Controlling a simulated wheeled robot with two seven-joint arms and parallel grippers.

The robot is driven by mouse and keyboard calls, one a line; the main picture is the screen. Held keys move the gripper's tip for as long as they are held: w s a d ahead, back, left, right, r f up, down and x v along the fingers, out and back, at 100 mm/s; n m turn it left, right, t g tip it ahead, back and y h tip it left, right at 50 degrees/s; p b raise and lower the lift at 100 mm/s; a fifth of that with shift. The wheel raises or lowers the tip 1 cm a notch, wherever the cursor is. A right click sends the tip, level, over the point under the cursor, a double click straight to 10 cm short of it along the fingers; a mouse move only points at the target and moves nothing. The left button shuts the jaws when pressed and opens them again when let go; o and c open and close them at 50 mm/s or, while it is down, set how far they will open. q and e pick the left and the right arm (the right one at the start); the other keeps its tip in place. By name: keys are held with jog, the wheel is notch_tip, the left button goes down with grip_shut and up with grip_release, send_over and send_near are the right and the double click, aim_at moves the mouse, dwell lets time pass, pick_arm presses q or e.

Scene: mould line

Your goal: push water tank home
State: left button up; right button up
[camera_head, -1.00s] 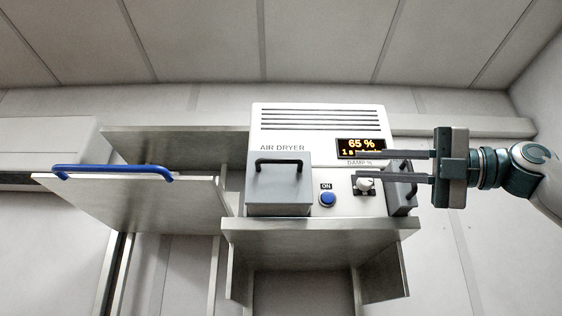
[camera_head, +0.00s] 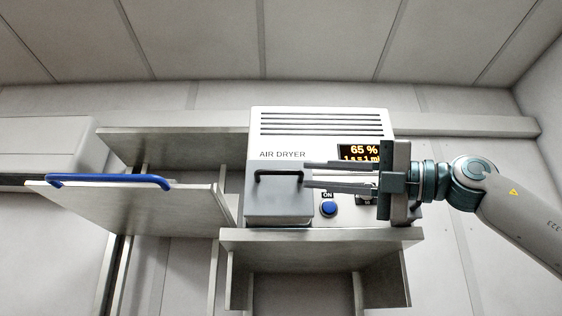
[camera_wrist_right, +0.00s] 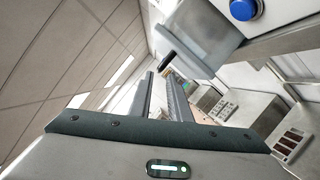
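The air dryer (camera_head: 320,122) is a white box standing on a metal shelf. A grey box with a black handle, which I take as the water tank (camera_head: 275,205), sits at the left of its front and stands out from it. The tank also shows in the right wrist view (camera_wrist_right: 208,38), its handle close beyond the fingertips. My right gripper (camera_head: 305,175) reaches in from the right across the dryer's front. Its two fingers are apart with a narrow, empty gap, tips by the tank's right side; contact cannot be told. My left gripper is not in view.
A blue button (camera_head: 328,209) is just right of the tank. The gripper partly covers the display (camera_head: 358,152) and the knob. A panel with a blue handle (camera_head: 108,180) stands out at the left. The metal shelf (camera_head: 320,241) lies below the dryer.

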aim_at(290, 172)
jog(key=p+x, duration=0.3)
jog(key=x, duration=0.3)
jog(key=shift+w+a+r, duration=0.1)
jog(key=shift+a+r, duration=0.1)
jog(key=shift+a, duration=0.15)
jog(key=shift+w+a, duration=0.15)
jog(key=shift+a, duration=0.35)
grip_shut()
